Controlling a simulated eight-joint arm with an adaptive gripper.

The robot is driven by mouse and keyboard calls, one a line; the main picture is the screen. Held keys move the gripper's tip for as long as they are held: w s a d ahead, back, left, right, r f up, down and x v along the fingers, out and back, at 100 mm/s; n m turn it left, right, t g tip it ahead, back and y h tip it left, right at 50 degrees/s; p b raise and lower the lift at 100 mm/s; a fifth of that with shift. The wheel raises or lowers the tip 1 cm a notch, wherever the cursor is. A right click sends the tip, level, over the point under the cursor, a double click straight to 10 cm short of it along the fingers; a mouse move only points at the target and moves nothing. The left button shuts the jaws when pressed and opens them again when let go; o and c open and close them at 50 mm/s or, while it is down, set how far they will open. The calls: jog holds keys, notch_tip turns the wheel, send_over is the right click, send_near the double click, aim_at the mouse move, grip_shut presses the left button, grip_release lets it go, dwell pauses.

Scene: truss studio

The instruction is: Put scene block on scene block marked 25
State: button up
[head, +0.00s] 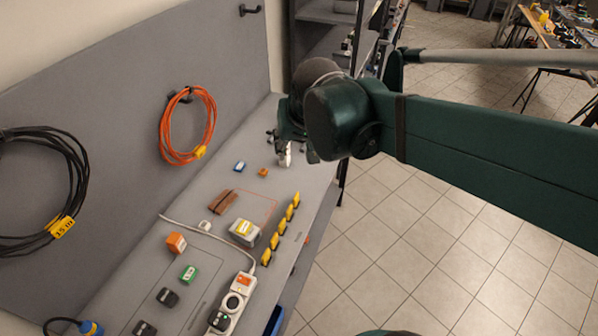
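Several small blocks lie on the grey bench. An orange block (176,243) has a pale label on its face. A green block (188,274) with a white mark sits in front of it. Two dark blocks, one (168,297) with a light mark and another (145,328), sit nearer the front. A blue block (240,166) and a small orange block (263,172) lie further back. The marks are too small to read, so I cannot tell which is 25. My gripper (285,157) is at the far end of the bench, mostly hidden by my arm; its fingers are unclear.
A grey-and-yellow box (244,232), a brown block-like item (222,202), a white power strip (233,304) and a row of yellow items (282,226) crowd the bench. Orange (168,140) and black (76,170) cables hang on the panel. Tiled floor lies right.

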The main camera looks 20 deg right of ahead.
jog(key=s+a+f+n+t, duration=0.1)
jog(key=s+a+f+n, duration=0.1)
jog(key=s, duration=1)
jog(key=shift+f+y, duration=0.15)
jog(key=shift+y, duration=0.25)
notch_tip(320, 180, down, 11)
jog(key=b, duration=1.1)
jog(key=shift+f, duration=0.2)
